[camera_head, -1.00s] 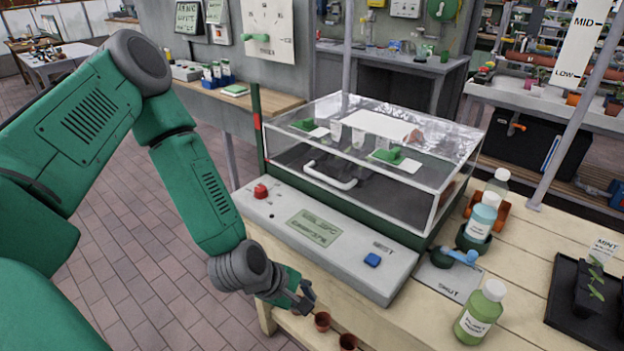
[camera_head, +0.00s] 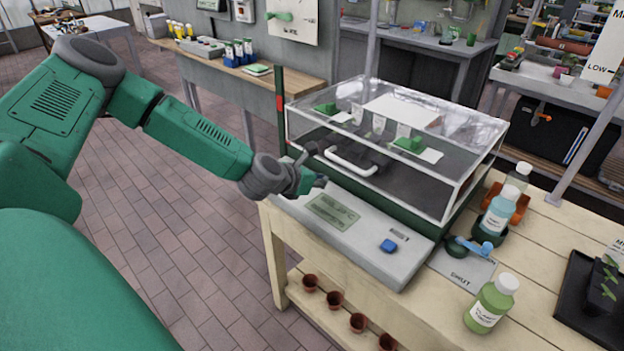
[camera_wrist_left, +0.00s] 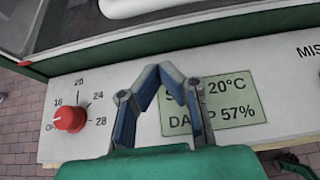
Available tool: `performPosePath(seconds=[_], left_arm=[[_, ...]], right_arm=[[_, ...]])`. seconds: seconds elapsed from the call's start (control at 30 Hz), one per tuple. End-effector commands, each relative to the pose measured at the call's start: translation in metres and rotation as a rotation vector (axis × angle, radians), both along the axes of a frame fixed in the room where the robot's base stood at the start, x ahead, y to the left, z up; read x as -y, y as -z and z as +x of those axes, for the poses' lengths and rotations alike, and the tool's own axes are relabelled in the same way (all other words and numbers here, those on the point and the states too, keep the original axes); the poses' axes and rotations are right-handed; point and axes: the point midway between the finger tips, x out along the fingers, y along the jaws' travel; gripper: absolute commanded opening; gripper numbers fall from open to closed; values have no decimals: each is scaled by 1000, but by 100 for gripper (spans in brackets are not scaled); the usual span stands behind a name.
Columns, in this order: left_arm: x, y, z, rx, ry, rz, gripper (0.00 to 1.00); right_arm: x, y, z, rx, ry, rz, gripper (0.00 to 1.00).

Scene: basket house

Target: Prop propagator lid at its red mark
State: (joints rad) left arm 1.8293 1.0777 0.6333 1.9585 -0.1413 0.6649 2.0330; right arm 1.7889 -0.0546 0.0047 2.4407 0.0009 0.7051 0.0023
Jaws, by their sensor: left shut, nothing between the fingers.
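The propagator's clear lid (camera_head: 460,165) lies shut over its dark green base, with a white bar handle (camera_head: 350,160) on its front. The handle also shows at the top of the wrist view (camera_wrist_left: 130,6). A dark green post (camera_head: 280,80) stands at the lid's left side and bears a red mark (camera_head: 281,103). My left gripper (camera_head: 316,180) is shut and empty, over the left part of the grey control panel, in front of the handle and apart from it. In the wrist view its fingertips (camera_wrist_left: 172,72) meet over the panel's display. My right gripper is out of view.
The panel has a red dial (camera_wrist_left: 70,117), hidden in the head view, and a blue button (camera_head: 388,246). Bottles, including a green one (camera_head: 491,305), stand right of the propagator. A grey upright (camera_head: 590,130) rises at the right. Floor is clear at the left.

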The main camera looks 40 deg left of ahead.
Motion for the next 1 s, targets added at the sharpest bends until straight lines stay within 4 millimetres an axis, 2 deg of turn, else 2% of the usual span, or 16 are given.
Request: performPosePath(seconds=[0.13, 0.2, 0.3, 0.47, 0.87, 1.0], left_arm=[[5, 16, 25, -1, 5, 5, 0], [6, -6, 27, 4, 3, 3, 0], [6, -20, 29, 4, 3, 3, 0], [5, -26, 30, 1, 3, 3, 0], [3, -27, 31, 1, 2, 1, 0], [4, -52, 35, 4, 1, 1, 0]], right_arm=[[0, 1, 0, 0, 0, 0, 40], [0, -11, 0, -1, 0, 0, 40], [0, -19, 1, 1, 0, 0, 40], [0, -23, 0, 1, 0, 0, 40], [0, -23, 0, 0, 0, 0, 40], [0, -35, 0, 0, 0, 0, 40]])
